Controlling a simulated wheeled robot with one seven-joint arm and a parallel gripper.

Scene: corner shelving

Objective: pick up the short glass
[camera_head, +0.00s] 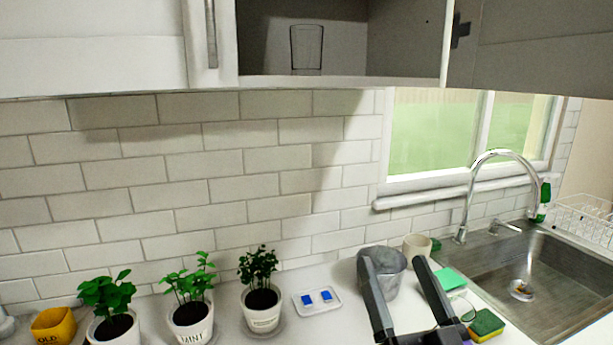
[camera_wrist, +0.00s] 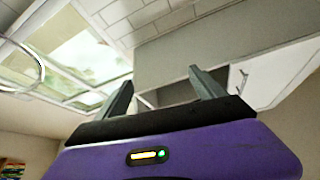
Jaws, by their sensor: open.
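A clear glass (camera_head: 306,48) stands upright in the open wall cabinet (camera_head: 400,80), on its floor near the front, at the top of the head view. It is the only glass I can make out. My gripper (camera_head: 394,262) is open and empty, low in the head view, above the counter and well below and to the right of the glass. In the wrist view, my gripper (camera_wrist: 160,78) points up with its two fingers apart, toward the underside of the cabinets. I cannot make out the glass there.
Three potted plants (camera_head: 190,314), a yellow cup (camera_head: 54,325), a small tray (camera_head: 317,300), a grey pot (camera_head: 383,268), a beige cup (camera_head: 417,247) and sponges (camera_head: 486,324) stand on the counter. A sink with a tall faucet (camera_head: 503,153) is at right. Closed cabinet doors (camera_head: 95,50) flank the opening.

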